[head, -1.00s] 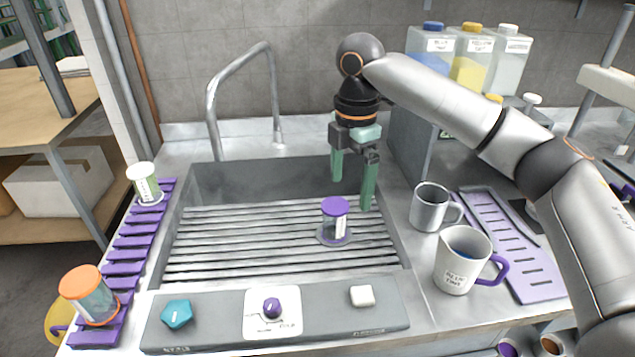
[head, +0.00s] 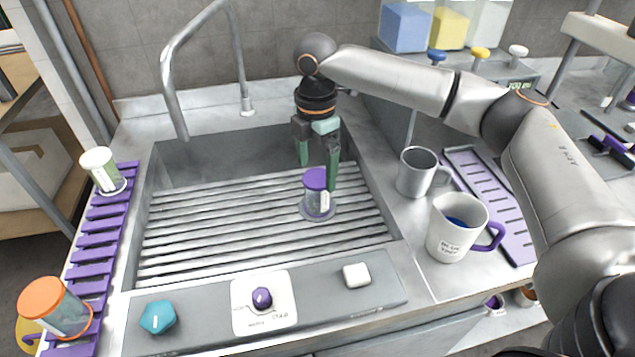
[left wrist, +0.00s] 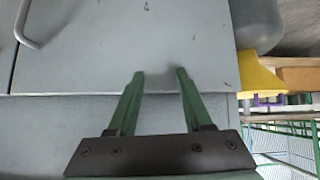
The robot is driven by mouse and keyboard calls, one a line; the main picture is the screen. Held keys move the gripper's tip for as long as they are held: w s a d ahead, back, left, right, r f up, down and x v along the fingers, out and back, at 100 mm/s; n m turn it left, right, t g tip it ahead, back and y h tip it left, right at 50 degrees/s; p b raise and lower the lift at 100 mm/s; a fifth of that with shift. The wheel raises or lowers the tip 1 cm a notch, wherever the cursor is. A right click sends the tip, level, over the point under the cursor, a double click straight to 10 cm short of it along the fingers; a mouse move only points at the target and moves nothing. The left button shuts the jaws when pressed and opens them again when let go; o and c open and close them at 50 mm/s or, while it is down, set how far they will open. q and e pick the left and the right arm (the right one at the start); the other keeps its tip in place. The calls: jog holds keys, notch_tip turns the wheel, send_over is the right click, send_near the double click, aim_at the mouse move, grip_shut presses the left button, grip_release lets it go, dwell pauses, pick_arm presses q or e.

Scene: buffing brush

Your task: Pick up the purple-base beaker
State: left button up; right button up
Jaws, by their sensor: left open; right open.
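The purple-base beaker (head: 318,203) stands upside down on the slatted floor of the grey sink (head: 240,232), with its purple base on top and its clear wide rim at the bottom. My right gripper (head: 317,170) points down into the sink with its green fingers apart and empty. In the head view it is just behind and above the beaker, and one fingertip is partly hidden behind the purple base. I cannot tell whether they touch. My left gripper (left wrist: 160,73) is open and empty above a plain grey surface in the left wrist view; it is outside the head view.
A faucet (head: 168,90) rises behind the sink. White-based (head: 103,170) and orange-based (head: 55,306) beakers stand on the purple rack at left. A grey mug (head: 415,173) and a white mug (head: 452,228) stand right of the sink. A control panel (head: 200,320) lines the front.

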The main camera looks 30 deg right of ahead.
aim_at(317, 178)
notch_tip(317, 178, down, 5)
jog(key=shift+d+r, duration=0.1)
jog(key=shift+r, duration=0.1)
jog(key=shift+c, duration=0.2)
jog(key=shift+r, duration=0.15)
jog(key=c, duration=1.4)
